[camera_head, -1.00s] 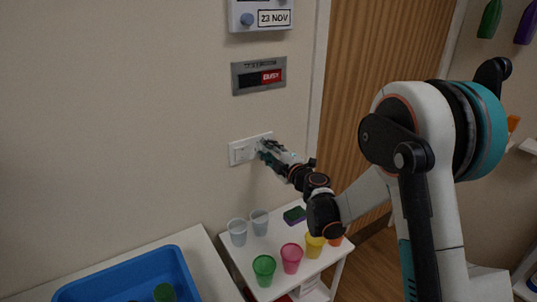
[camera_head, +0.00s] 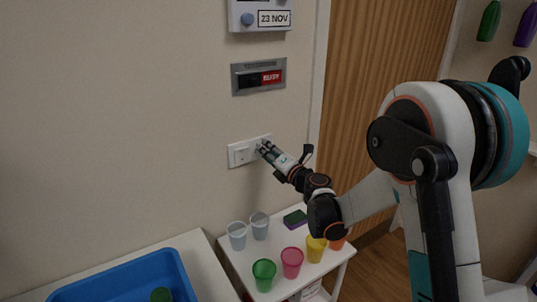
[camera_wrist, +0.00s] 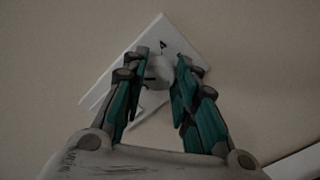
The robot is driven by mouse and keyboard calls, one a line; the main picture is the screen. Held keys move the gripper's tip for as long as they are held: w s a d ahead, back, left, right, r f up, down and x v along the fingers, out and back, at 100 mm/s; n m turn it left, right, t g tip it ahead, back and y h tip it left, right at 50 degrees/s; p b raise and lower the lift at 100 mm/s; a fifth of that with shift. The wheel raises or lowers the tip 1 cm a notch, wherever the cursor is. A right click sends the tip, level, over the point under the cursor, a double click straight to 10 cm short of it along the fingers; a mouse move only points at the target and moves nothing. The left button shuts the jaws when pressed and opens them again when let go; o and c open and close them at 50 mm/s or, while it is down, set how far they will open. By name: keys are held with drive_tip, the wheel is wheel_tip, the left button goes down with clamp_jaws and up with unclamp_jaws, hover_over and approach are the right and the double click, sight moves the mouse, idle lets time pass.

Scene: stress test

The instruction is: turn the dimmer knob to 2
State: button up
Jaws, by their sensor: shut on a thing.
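The dimmer knob (camera_wrist: 156,76) is a round pale knob with a dark mark, on a white wall plate (camera_head: 237,156). The plate also shows in the wrist view (camera_wrist: 117,72), where it looks tilted. A dark figure that looks like a 4 is printed on the plate above the knob. My gripper (camera_wrist: 162,65) has its teal-and-grey fingers on either side of the knob, shut on it. In the head view my gripper (camera_head: 262,150) reaches the plate's right half and hides the knob. I cannot read the knob's exact setting.
A busy sign (camera_head: 259,76) and a device showing 23 NOV (camera_head: 262,14) are on the wall above. Below stands a white table (camera_head: 236,269) with several coloured cups and a sponge (camera_head: 295,219). A blue bin (camera_head: 128,281) is at lower left. A wooden door (camera_head: 380,60) is to the right.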

drive_tip(key=shift+s+f+n, duration=0.1)
drive_tip(key=shift+n, duration=0.5)
drive_tip(key=o, duration=1)
drive_tip(key=shift+o, duration=0.2)
drive_tip(key=v, duration=1.2)
